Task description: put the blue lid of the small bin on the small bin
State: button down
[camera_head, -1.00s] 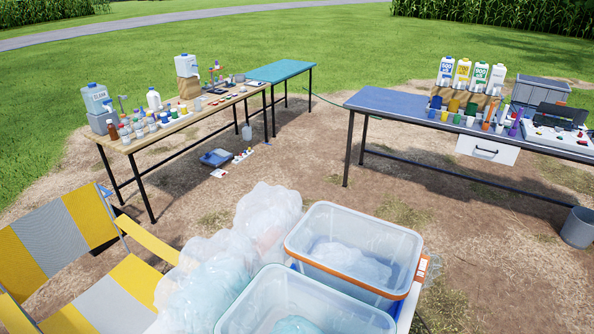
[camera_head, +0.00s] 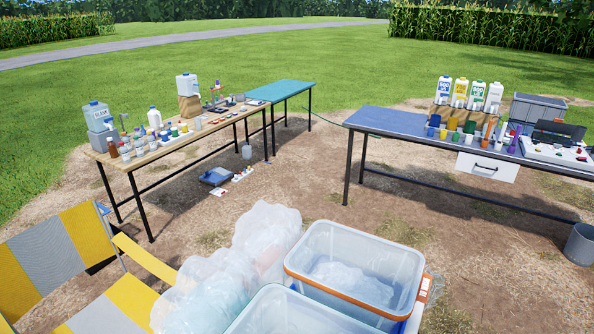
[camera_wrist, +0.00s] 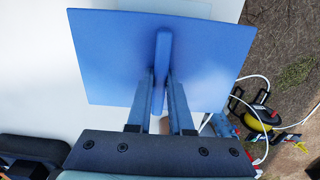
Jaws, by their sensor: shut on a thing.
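The blue lid (camera_wrist: 110,60) is a flat square plate with a raised bar handle (camera_wrist: 162,62), seen in the wrist view. My gripper (camera_wrist: 163,80) is shut on that handle, one finger on each side. The head view shows neither my gripper nor the lid. Two clear bins stand at the bottom of the head view, one with an orange rim (camera_head: 340,291) and one nearer (camera_head: 262,309). A grey bin (camera_head: 581,246) stands on the ground at the right. I cannot tell which of these is the small bin.
A white surface (camera_wrist: 45,80) lies behind the lid, with cables and a yellow item (camera_wrist: 254,124) on the ground at right. Full clear bags (camera_head: 230,270) and a striped chair (camera_head: 55,250) are beside the bins.

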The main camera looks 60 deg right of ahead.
jog(key=shift+f+b, duration=0.35)
jog(key=shift+f, duration=0.15)
jog(key=c, duration=0.7)
grip_release()
jog(key=shift+c, duration=0.2)
notch_tip(320, 180, up, 13)
dwell(0.5)
